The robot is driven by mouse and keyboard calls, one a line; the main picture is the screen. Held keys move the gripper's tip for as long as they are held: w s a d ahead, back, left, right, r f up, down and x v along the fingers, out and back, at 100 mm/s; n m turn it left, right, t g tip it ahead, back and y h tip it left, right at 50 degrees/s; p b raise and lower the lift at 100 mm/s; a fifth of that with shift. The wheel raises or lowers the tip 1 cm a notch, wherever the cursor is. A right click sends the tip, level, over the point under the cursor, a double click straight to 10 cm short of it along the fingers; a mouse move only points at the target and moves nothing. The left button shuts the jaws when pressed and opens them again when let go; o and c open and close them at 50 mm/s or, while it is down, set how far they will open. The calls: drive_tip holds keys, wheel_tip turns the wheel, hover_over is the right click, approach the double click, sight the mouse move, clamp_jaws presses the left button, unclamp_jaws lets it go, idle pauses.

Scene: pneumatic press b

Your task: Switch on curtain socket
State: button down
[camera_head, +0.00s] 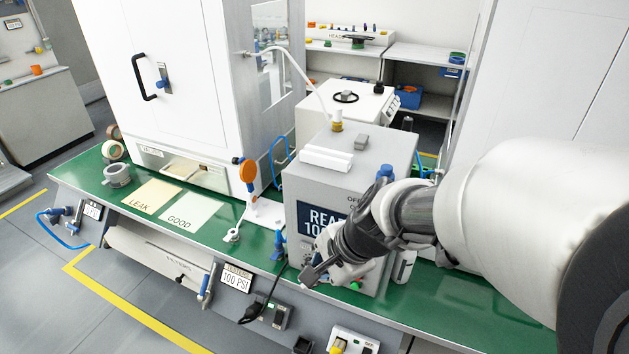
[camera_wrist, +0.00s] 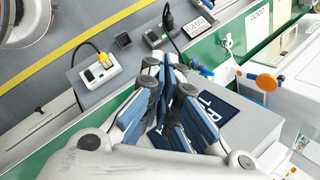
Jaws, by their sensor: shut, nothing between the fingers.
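Two socket boxes sit on the bench's front face. One is a grey socket (camera_head: 275,314) with a black plug and cable and a small green light. The other is a white socket (camera_head: 343,333) with a yellow plug, cut off by the bottom edge in the head view. In the wrist view the white socket (camera_wrist: 101,80) shows whole with a small dark switch, and the grey socket (camera_wrist: 156,37) is right of it. I cannot read which is the curtain socket. My gripper (camera_head: 309,281) is shut and empty, in front of the grey machine, apart from both sockets.
The grey machine (camera_head: 405,152) with a "READY" screen stands behind my gripper. A 100 PSI sign (camera_head: 236,278) and a valve handle (camera_head: 207,287) are to the left. The green bench top (camera_head: 262,240) carries LEAK (camera_head: 152,194) and GOOD (camera_head: 190,212) mats. The floor in front is clear.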

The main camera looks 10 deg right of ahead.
drive_tip(key=w+d+f+m+h+p, duration=0.1)
drive_tip(key=w+d+f+m+p, duration=0.15)
drive_tip(key=f+m, duration=0.5)
drive_tip(key=w+d+f+m+p, duration=0.1)
drive_tip(key=w+d+f+m, duration=0.3)
drive_tip(key=f+m, duration=0.35)
drive_tip(key=s+d+f+m+g+h+p, duration=0.1)
drive_tip(key=s+d+f+m+g, duration=0.1)
drive_tip(key=s+f+m, duration=0.3)
drive_tip(key=s+d+f+m+g+h+p, duration=0.1)
drive_tip(key=s+d+f+m, duration=0.3)
drive_tip(key=f+m, duration=0.4)
wheel_tip(320, 180, down, 3)
drive_tip(key=shift+s+m+g+p, duration=0.3)
drive_tip(key=shift+s+g+p, duration=0.35)
drive_tip(key=shift+s+g, duration=0.1)
drive_tip(key=shift+d+f, duration=0.1)
drive_tip(key=shift+f, duration=0.05)
wheel_tip(320, 180, down, 13)
drive_tip(key=w+d+b, duration=0.1)
drive_tip(key=b, duration=0.6)
drive_tip(key=shift+w, duration=0.3)
